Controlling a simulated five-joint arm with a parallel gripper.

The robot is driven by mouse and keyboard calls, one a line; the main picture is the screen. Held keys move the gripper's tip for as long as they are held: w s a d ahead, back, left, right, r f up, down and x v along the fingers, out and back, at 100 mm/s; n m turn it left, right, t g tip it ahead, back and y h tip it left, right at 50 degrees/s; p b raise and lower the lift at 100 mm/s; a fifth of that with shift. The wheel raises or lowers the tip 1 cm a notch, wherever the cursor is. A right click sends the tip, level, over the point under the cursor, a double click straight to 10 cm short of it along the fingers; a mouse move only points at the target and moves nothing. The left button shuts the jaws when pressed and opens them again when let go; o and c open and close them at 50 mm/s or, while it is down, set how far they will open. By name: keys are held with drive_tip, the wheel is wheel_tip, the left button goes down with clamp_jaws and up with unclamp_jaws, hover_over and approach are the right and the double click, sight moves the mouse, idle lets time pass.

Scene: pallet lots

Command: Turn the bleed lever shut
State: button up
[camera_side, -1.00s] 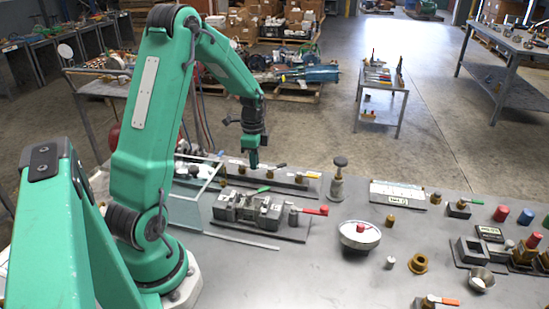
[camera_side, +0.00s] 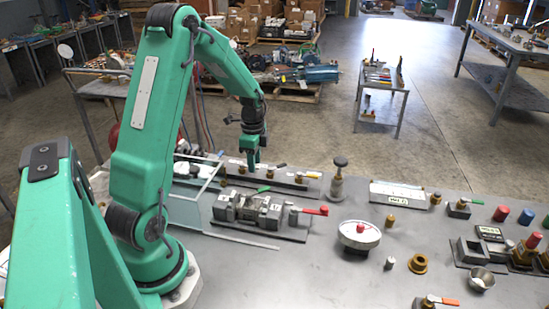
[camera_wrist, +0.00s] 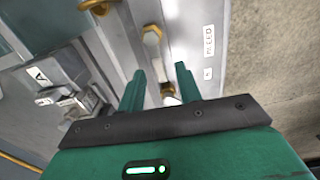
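My gripper (camera_side: 253,164) is at the back of the bench, low over a long rail (camera_side: 300,186) that carries several small brass valves. In the wrist view, my gripper (camera_wrist: 163,82) is open, its two green fingers apart. Another brass valve (camera_wrist: 152,38) lies just beyond the fingertips. White labels (camera_wrist: 209,40) are beside the valves, but I cannot read them surely. I cannot tell which lever is the bleed lever.
A grey block fixture (camera_side: 248,209) with a green lever (camera_side: 263,189) and a red lever (camera_side: 315,210) sits in front of the rail. A knobbed post (camera_side: 339,178) stands right of the rail.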

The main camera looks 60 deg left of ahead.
wheel_tip(320, 180, up, 8)
idle(0.8)
drive_tip(key=shift+f, duration=0.1)
drive_tip(key=shift+d, duration=0.1)
drive_tip(key=s+d+r+n+t, duration=0.35)
drive_tip(key=d+r, duration=0.65)
drive_tip(key=d, duration=0.4)
drive_tip(key=s+d+r+n+t, duration=0.1)
drive_tip(key=s+d+n+t, duration=0.1)
drive_tip(key=s+d+n, duration=0.3)
drive_tip(key=s+d, duration=0.4)
drive_tip(key=shift+s+d+r+n, duration=0.25)
drive_tip(key=shift+d+r+n, duration=0.1)
drive_tip(key=shift+d, duration=0.05)
